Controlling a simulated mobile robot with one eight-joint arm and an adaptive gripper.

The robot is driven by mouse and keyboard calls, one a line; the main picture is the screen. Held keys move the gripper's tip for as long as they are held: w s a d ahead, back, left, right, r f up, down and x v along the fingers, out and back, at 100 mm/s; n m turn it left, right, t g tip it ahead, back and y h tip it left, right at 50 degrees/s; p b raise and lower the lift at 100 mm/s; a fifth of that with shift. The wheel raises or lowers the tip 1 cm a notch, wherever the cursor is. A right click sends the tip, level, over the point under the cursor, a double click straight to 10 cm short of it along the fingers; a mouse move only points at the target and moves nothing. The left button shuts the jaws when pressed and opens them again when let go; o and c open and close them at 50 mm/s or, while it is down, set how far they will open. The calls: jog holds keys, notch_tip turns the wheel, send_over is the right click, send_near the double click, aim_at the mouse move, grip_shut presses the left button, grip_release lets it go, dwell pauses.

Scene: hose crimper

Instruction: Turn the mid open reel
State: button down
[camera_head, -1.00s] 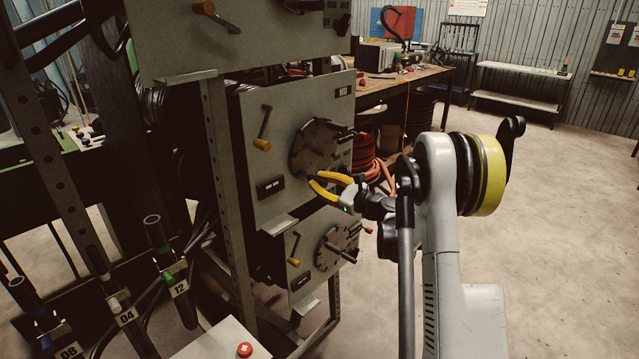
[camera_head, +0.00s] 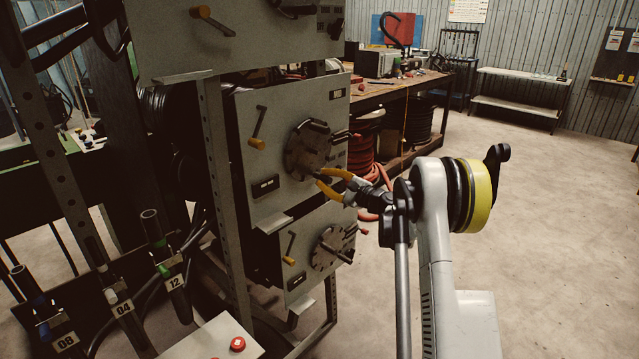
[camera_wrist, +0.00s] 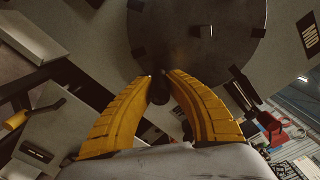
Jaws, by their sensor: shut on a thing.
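The mid reel is a dark round disc (camera_head: 307,150) on the grey middle panel; its face with short dark pegs fills the top of the wrist view (camera_wrist: 195,30). A plate reading MID (camera_wrist: 310,37) is beside it. My gripper (camera_head: 319,177) has its two yellow fingers at the reel's lower right rim. In the wrist view my gripper (camera_wrist: 159,78) is shut on a small dark knob (camera_wrist: 158,92) at the disc's edge. The fingertips partly hide the knob. A lever with a yellow knob (camera_head: 257,143) is left of the reel.
A similar panel with a smaller-looking reel (camera_head: 330,250) is below, and another panel (camera_head: 230,40) is above. A steel post (camera_head: 222,180) stands at the left. Open floor (camera_head: 560,200) lies to the right.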

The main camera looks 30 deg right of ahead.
jog(key=n, duration=0.1)
jog(key=d+n, duration=0.1)
jog(key=d, duration=0.1)
jog(key=shift+w+d+r+n, duration=0.15)
jog(key=shift+w+r+n, duration=0.15)
jog(key=shift+w+n, duration=0.1)
jog(key=n, duration=0.1)
jog(key=d+r+n, duration=0.1)
jog(key=shift+w+d+n+p, duration=0.25)
jog(key=shift+w+n+p, duration=0.05)
jog(key=shift+p, duration=0.05)
jog(key=shift+w+d+r, duration=0.15)
jog(key=shift+d+r, duration=0.05)
jog(key=shift+d, duration=0.1)
jog(key=c, duration=1.3)
grip_release()
jog(key=shift+c, duration=0.2)
jog(key=shift+o, duration=0.2)
